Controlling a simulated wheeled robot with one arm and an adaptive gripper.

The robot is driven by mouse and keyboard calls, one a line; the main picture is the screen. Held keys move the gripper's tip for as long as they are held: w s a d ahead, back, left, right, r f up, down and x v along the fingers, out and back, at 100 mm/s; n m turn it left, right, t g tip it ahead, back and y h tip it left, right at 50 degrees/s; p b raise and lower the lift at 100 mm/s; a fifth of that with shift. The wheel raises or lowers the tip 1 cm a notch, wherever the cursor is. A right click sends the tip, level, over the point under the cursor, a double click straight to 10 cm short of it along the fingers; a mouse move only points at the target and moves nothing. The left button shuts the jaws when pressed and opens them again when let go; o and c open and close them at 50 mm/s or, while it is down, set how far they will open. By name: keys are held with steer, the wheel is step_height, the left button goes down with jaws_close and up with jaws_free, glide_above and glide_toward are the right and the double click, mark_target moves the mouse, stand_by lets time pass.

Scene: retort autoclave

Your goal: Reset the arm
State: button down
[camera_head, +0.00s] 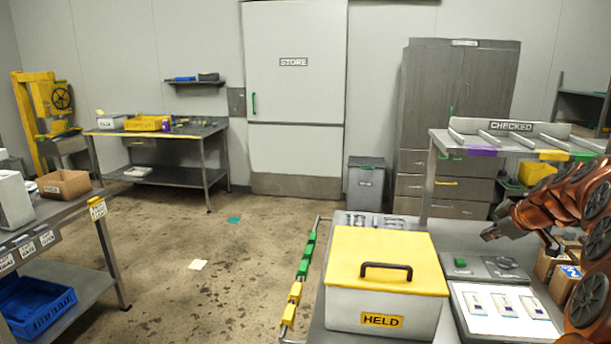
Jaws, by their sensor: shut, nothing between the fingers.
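My gripper (487,236) is at the right of the head view, at the end of my orange and dark arm. It is shut and empty. It hangs in the air above the cart at the lower right, just right of the yellow-lidded HELD box (380,300). The arm is bent, with its links running off the right edge of the picture.
The HELD box has a black handle. A panel with a green button (461,262) and a white board with several cards (505,312) lie beside it. The CHECKED rack (512,126) stands behind. Open floor (215,265) lies to the left, before the STORE door (294,90).

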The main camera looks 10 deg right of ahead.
steer(key=s+a, duration=0.1)
steer(key=a, duration=0.4)
steer(key=s+a+f+g+y, duration=0.1)
steer(key=a, duration=0.4)
steer(key=a+f+g+y, duration=0.1)
steer(key=a, duration=0.5)
steer(key=shift+s+m, duration=0.4)
steer(key=s+a+f+m+g, duration=0.2)
steer(key=s+a+f+g, duration=0.1)
steer(key=s+a, duration=0.7)
steer(key=s+a+f+m+g, duration=0.1)
steer(key=s+a+f+g, duration=0.25)
steer(key=s+a, duration=0.7)
steer(key=s+f+m+g+h+b, duration=0.1)
steer(key=s+f+m+g, duration=0.1)
steer(key=s, duration=1.3)
step_height(320, 180, down, 2)
steer(key=shift+s+a+f+m+h, duration=0.15)
steer(key=shift+a+m+h, duration=0.25)
steer(key=shift+m, duration=0.3)
steer(key=shift+d, duration=0.2)
